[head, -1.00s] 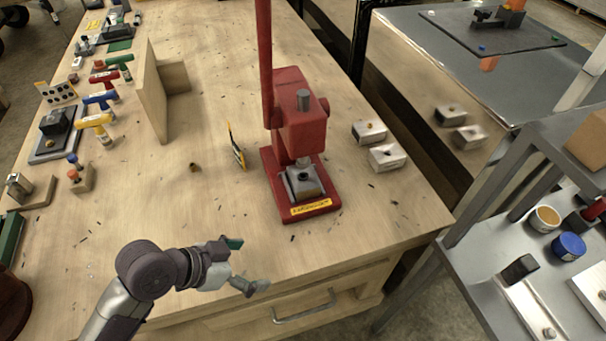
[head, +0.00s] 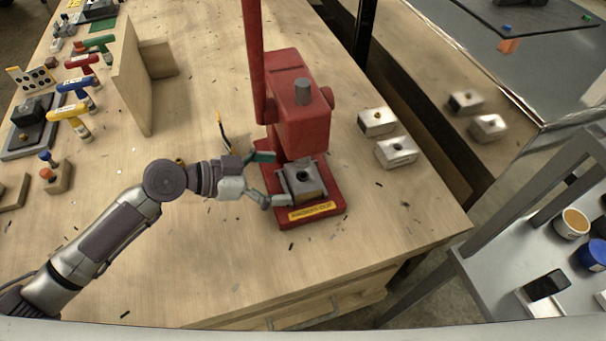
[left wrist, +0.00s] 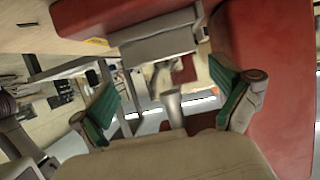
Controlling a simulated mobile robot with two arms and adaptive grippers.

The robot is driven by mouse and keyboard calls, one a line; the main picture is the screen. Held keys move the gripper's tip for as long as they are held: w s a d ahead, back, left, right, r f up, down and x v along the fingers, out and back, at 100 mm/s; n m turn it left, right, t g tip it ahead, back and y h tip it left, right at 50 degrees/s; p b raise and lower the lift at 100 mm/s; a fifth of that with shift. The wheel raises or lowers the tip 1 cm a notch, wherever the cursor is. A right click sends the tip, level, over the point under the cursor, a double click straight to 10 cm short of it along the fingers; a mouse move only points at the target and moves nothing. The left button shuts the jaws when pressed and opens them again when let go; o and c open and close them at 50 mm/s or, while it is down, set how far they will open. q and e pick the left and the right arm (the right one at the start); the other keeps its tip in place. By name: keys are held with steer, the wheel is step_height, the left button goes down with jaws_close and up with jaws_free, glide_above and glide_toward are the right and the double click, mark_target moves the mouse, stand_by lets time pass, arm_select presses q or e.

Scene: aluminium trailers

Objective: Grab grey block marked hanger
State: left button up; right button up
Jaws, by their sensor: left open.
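A grey block (head: 303,184) with a dark hole in its top sits on the base of the red press (head: 298,120). No hanger marking is readable on it. My left gripper (head: 270,178) is at the block's left side, with its green-padded fingers spread and pointing toward it. In the left wrist view the open fingers (left wrist: 167,92) are empty, and a grey block face (left wrist: 155,40) shows beyond them by the red base (left wrist: 275,90). I cannot tell whether a finger touches the block. My right gripper is out of view.
Two silver blocks, a rear one (head: 377,121) and a front one (head: 396,152), lie right of the press. A yellow-edged plate (head: 224,132) stands behind my gripper. Coloured T-handled tools and a wooden stand (head: 135,75) are at the left.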

mark_target(305, 175)
arm_select(q)
steer(key=shift+w+d+f, duration=0.15)
steer(key=shift+d, duration=0.35)
steer(key=p+x, duration=0.2)
steer(key=x, duration=0.2)
steer(key=shift+w+d+f+p, duration=0.1)
steer(key=shift+w+d+p, duration=0.15)
steer(key=shift+p, duration=0.1)
steer(key=shift+d+f, duration=0.1)
steer(key=shift+d, duration=0.05)
steer(key=shift+c, duration=0.7)
steer(key=c, duration=1.2)
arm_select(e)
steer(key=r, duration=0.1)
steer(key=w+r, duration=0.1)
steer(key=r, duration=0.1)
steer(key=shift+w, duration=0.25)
